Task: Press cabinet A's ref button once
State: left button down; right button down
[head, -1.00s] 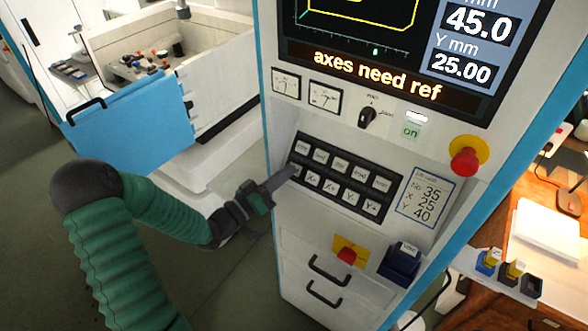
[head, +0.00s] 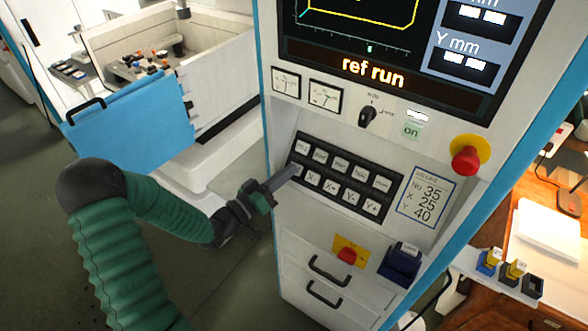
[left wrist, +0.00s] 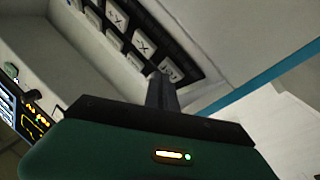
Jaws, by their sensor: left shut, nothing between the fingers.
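Cabinet A (head: 290,226) is a white control cabinet with a screen (head: 373,72) that reads "ref run", with dashes in the value boxes. Its black key block (head: 342,177) has two rows of pale keys. My left gripper (head: 291,171) is shut and empty, its fingertips at the left key of the lower row, the ref button (left wrist: 170,69). The fingers partly cover this key in the head view. In the left wrist view the fingers end right at it; I cannot tell whether they still touch it. My right gripper is in neither view.
A red stop button (head: 465,160) on a yellow ring, a rotary switch (head: 368,116) and a green "on" lamp (head: 412,131) sit above the keys. A red knob (head: 347,255) sits below. A blue machine door (head: 133,122) stands at the left.

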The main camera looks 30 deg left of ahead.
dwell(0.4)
pick_arm(q)
jog(key=shift+s+r+p, duration=0.45)
jog(key=shift+s+p, duration=0.1)
jog(key=shift+s, duration=0.1)
jog(key=s+r+p, duration=0.1)
jog(key=s, duration=0.1)
jog(key=s+r+p, duration=0.2)
jog(key=shift+a, duration=0.2)
dwell(0.6)
